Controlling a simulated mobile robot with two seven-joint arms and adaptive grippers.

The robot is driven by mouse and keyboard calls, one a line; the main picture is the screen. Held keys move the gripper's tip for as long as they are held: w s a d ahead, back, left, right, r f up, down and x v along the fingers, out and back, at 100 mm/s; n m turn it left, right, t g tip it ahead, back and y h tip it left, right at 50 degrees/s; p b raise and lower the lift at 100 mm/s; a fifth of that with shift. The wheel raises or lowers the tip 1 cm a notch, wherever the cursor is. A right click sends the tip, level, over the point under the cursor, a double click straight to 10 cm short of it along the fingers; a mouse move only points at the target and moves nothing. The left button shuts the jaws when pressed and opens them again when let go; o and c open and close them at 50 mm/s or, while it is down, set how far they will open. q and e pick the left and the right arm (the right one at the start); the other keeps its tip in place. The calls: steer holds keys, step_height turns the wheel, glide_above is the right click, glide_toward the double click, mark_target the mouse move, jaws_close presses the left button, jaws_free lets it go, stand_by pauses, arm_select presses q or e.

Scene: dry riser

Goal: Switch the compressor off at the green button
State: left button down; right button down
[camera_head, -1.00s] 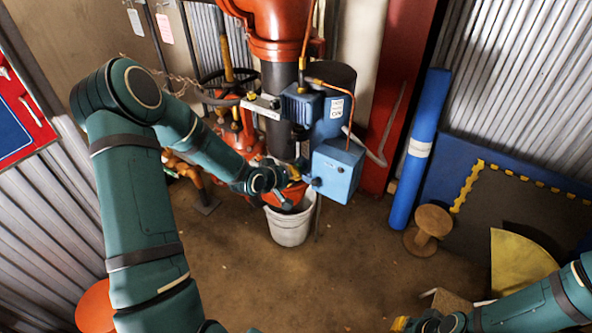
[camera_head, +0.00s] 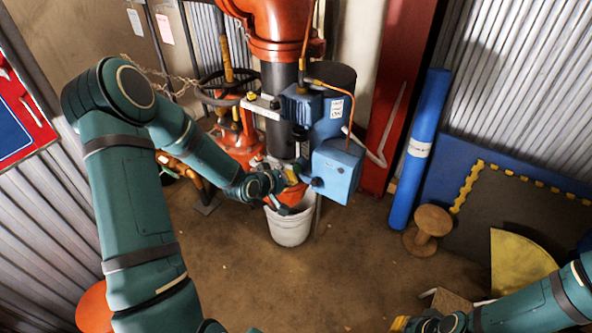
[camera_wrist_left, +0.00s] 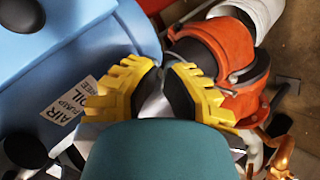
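The blue compressor (camera_head: 325,125) is mounted on the dark pipe, with a blue box (camera_head: 337,172) at its lower right. The box has a small dark knob (camera_head: 316,182) on its left side. I cannot make out a green button in either view. My left gripper (camera_head: 296,190) is just left of the box, below the compressor. In the left wrist view its yellow fingers (camera_wrist_left: 164,75) are a little apart with nothing clearly held; the compressor's blue body (camera_wrist_left: 90,50) with an air pump label fills the left. My right gripper (camera_head: 400,324) shows only partly at the bottom edge.
A white bucket (camera_head: 290,228) stands below my left gripper. A red valve with a dark handwheel (camera_head: 228,85) is left of the compressor. A blue roll (camera_head: 418,150) and a wooden spool (camera_head: 428,228) stand to the right.

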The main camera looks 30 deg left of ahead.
arm_select(q)
steer(key=s, duration=0.5)
steer(key=shift+a+p, duration=0.2)
steer(key=shift+p, duration=0.1)
stand_by(0.5)
steer(key=s+d+f+m+g, duration=0.3)
steer(key=s+d, duration=0.4)
steer(key=d, duration=0.4)
steer(key=s+d+f+m+g+h, duration=0.1)
steer(key=s+d+f+m+g, duration=0.3)
steer(key=s+d+f, duration=0.3)
steer(key=s+d+g, duration=0.1)
steer(key=d, duration=0.3)
steer(key=shift+s+d+f+m+g+h, duration=0.3)
steer(key=shift+d+g, duration=0.05)
steer(key=shift+g, duration=0.05)
